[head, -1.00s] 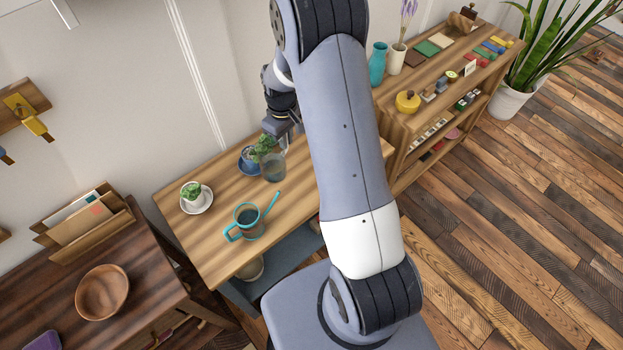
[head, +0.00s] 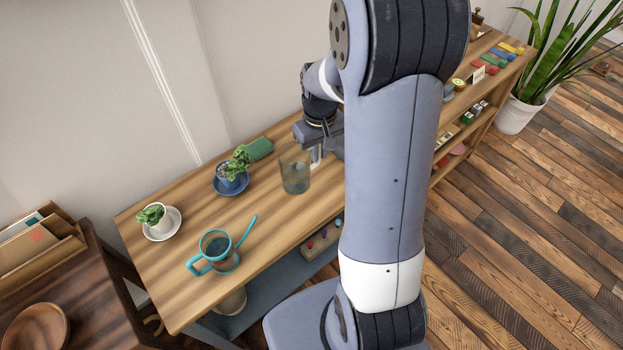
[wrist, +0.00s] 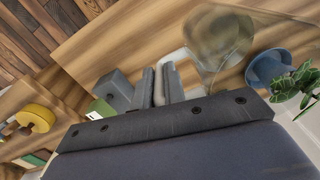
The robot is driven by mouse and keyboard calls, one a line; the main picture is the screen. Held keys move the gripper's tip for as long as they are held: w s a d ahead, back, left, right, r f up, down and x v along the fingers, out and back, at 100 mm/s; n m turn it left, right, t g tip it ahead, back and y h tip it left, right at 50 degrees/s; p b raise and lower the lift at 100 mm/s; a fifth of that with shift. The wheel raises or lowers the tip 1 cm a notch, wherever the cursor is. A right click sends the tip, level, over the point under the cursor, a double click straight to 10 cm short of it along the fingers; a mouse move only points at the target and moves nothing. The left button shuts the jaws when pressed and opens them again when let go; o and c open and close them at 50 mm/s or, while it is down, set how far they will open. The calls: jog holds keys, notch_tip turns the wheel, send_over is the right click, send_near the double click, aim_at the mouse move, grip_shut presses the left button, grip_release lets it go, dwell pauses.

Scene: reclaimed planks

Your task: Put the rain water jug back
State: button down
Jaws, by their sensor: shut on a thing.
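The clear grey glass jug (head: 295,174) stands upright on or just above the wooden table, right of a plant in a blue pot. My gripper (head: 317,158) is at the jug's right side, shut on its pale handle. In the wrist view the jug (wrist: 217,38) is at the top, with my gripper's fingers (wrist: 158,85) closed about the white handle just below it. I cannot tell whether the jug's base touches the table.
A teal-handled watering can (head: 219,252) and a small plant on a white saucer (head: 175,231) stand on the table's left. A green box (head: 258,149) lies at the back. The table's front middle is clear.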

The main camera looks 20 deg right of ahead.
jog(key=shift+f, duration=3.45)
jog(key=shift+f, duration=0.15)
jog(key=c, duration=1.5)
grip_release()
notch_tip(320, 180, up, 12)
jog(key=shift+r, duration=0.15)
